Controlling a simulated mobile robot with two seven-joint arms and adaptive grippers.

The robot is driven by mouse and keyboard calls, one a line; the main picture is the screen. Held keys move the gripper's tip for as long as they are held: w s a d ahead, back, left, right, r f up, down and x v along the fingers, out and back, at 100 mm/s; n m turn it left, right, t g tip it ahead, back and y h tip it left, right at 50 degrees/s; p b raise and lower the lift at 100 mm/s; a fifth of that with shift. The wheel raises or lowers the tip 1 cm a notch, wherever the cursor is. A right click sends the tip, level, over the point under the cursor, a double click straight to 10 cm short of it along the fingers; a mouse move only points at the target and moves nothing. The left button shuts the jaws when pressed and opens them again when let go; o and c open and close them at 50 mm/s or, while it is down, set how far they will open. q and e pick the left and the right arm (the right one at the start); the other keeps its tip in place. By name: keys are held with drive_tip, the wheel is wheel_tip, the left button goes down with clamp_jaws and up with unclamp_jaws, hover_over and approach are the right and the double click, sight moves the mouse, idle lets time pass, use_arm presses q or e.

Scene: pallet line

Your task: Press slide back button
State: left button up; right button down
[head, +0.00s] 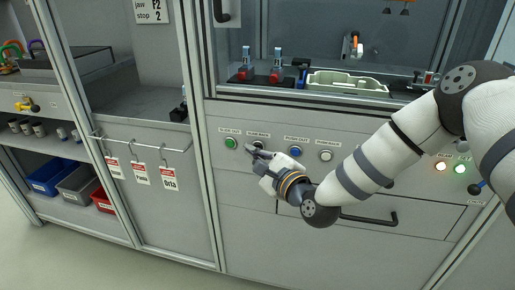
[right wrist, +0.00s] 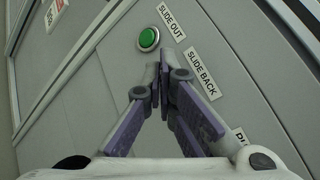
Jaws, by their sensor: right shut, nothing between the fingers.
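The control panel (head: 300,180) has a row of labelled buttons. The "SLIDE BACK" label (right wrist: 203,73) shows in the right wrist view, and the button that goes with it is mostly or wholly hidden behind my fingers there. The green "SLIDE OUT" button (head: 231,142) is just left of my fingertips in the head view, and it also shows in the right wrist view (right wrist: 148,39). My right gripper (head: 252,152) is shut and empty, its fingertips close to the panel at the slide back button. I cannot tell whether they touch. My left gripper is out of view.
A blue button (head: 295,151) and a pale button (head: 326,155) sit right of my gripper. Lit orange (head: 440,166) and green (head: 460,168) buttons are farther right. A drawer handle (head: 370,217) is below my forearm. Hanging tags (head: 140,173) are at left.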

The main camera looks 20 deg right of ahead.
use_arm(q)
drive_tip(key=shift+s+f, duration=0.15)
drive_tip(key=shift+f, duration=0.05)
use_arm(e)
drive_tip(key=shift+w+d, duration=0.3)
drive_tip(key=shift+w, duration=0.15)
idle(0.5)
drive_tip(key=shift+s, duration=0.1)
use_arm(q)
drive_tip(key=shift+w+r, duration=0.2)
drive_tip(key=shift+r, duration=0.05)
use_arm(e)
drive_tip(key=shift+s+a, duration=0.45)
drive_tip(key=shift+s, duration=0.2)
use_arm(q)
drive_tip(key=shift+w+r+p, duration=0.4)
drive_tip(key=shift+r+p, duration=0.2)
drive_tip(key=shift+p, duration=0.15)
use_arm(e)
drive_tip(key=s+a, duration=0.1)
drive_tip(key=s, duration=0.1)
drive_tip(key=s+a, duration=0.1)
drive_tip(key=s, duration=0.1)
drive_tip(key=shift+a, duration=0.4)
